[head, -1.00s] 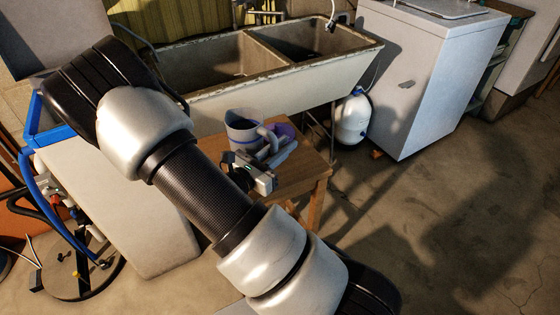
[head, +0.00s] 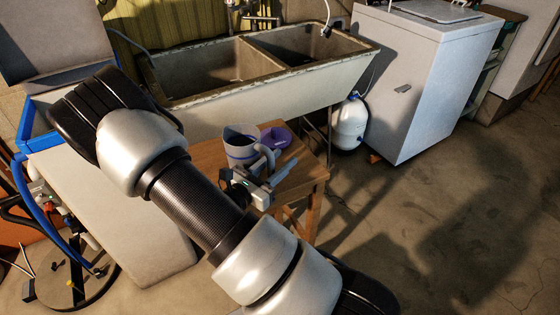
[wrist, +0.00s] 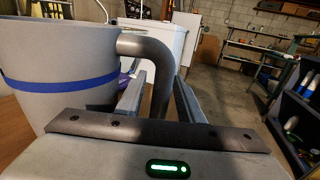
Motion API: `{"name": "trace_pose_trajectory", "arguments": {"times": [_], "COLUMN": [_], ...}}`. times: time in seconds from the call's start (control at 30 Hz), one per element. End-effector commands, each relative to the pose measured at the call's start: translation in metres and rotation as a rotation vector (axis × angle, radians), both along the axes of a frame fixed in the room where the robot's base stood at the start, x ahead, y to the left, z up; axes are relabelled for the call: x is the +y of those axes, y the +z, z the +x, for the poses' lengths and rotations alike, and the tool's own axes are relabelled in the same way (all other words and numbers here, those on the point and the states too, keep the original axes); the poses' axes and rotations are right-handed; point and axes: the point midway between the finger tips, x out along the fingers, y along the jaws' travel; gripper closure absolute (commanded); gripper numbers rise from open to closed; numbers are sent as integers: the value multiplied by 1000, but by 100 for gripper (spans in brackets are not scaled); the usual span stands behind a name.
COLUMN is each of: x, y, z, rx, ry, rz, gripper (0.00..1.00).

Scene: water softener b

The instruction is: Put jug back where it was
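The jug (head: 238,153) is grey with a blue band and stands upright on the small wooden table (head: 308,180). It also shows large at the left of the wrist view (wrist: 60,70). My gripper (head: 277,168) is at the jug's right side. In the wrist view its two fingers (wrist: 160,82) lie on either side of the jug's handle (wrist: 158,55), with gaps that look clear of it. The gripper looks open around the handle. The jug's base is partly hidden by my gripper in the head view.
A purple dish (head: 276,137) is on the table behind the jug. A concrete double sink (head: 290,82) stands behind the table. A white tank (head: 350,124) and white appliance (head: 425,85) stand to the right. The floor at right is clear.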

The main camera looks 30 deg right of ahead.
Motion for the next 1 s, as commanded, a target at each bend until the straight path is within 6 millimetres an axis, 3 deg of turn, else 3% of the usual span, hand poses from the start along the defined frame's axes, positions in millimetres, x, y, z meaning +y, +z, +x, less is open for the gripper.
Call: {"name": "trace_pose_trajectory", "arguments": {"times": [0.17,0.27,0.7,0.87,1.0], "x": [0,13,94,108,105], "y": [6,4,4,4,16], "z": [0,-4,-37,-43,-51], "rx": [-1,1,1,-1,-40], "ry": [0,4,4,-1,-74], "rz": [0,1,1,1,64], "gripper": [66,66,66,66,66]}}
